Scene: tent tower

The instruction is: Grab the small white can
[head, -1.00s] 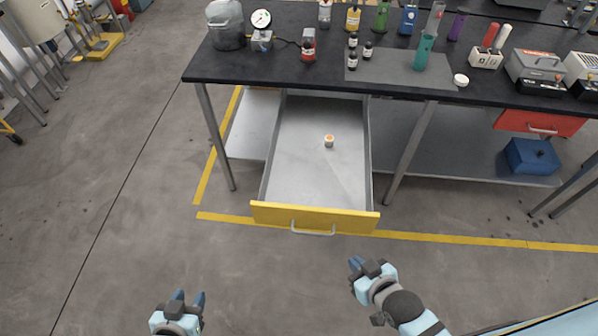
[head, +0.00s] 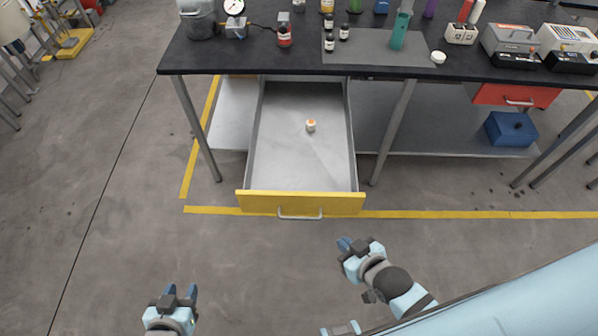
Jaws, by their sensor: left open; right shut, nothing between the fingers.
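A small white can (head: 311,126) with an orange top stands in the open drawer (head: 283,158), a little right of its middle. The drawer has a yellow front (head: 300,203) with a metal handle and hangs pulled out under the black-topped bench. My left gripper (head: 180,292) is open and empty, in front of the drawer to the lower left. My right gripper (head: 345,244) is shut and empty, just below the right end of the yellow drawer front in the picture. Neither gripper touches the can or the drawer.
The black bench top (head: 225,59) holds several bottles, a grey mat (head: 370,52), a metal pot (head: 197,18) and a gauge (head: 234,10). A closed red drawer (head: 517,95) and a blue box (head: 511,129) are at the right. The floor before the drawer is clear.

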